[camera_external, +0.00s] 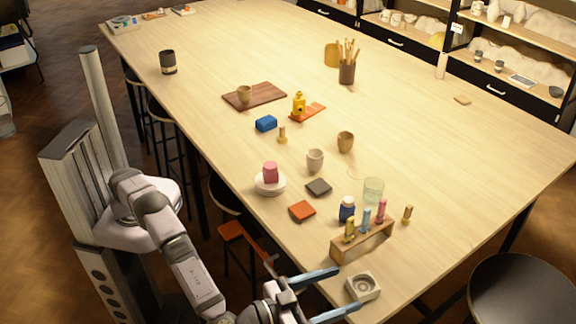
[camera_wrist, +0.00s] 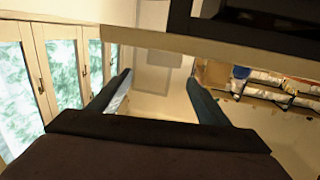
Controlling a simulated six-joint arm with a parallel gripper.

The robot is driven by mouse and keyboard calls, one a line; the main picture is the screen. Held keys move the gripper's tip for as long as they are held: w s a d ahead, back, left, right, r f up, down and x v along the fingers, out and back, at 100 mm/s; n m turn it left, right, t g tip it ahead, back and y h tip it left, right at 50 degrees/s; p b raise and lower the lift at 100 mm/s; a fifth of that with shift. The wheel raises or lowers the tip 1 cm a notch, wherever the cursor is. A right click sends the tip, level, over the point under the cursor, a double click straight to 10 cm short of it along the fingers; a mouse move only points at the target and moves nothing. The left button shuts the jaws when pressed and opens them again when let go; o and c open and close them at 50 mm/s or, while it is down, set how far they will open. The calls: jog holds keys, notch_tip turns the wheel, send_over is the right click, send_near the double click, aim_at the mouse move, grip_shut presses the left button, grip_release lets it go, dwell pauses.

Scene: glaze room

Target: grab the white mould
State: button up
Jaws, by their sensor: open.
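The white mould (camera_external: 363,287), a squarish pale block with a round hollow in its top, sits on the table near its front edge in the external view. My gripper (camera_external: 347,289) is open, with its two blue fingers apart just left of the mould and pointing towards it. Whether the fingertips touch the mould or overlap its sides, I cannot tell. In the wrist view my gripper (camera_wrist: 160,88) shows two dark fingers spread wide with nothing clearly held. A pale squarish patch lies between them, and I cannot tell if it is the mould.
A wooden rack (camera_external: 362,242) with several coloured bottles stands just behind the mould. A clear glass (camera_external: 373,190), an orange tile (camera_external: 302,211) and a dark tile (camera_external: 319,187) lie farther back. A round dark stool (camera_external: 522,290) stands right of the table.

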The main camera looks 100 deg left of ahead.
aim_at(373, 280)
jog(key=shift+w+f, duration=0.1)
jog(key=shift+f, duration=0.75)
jog(key=shift+p+x, duration=0.8)
jog(key=shift+x, duration=2.85)
jog(key=shift+a+r, duration=0.1)
jog(key=shift+a, duration=0.05)
jog(key=c, duration=1.2)
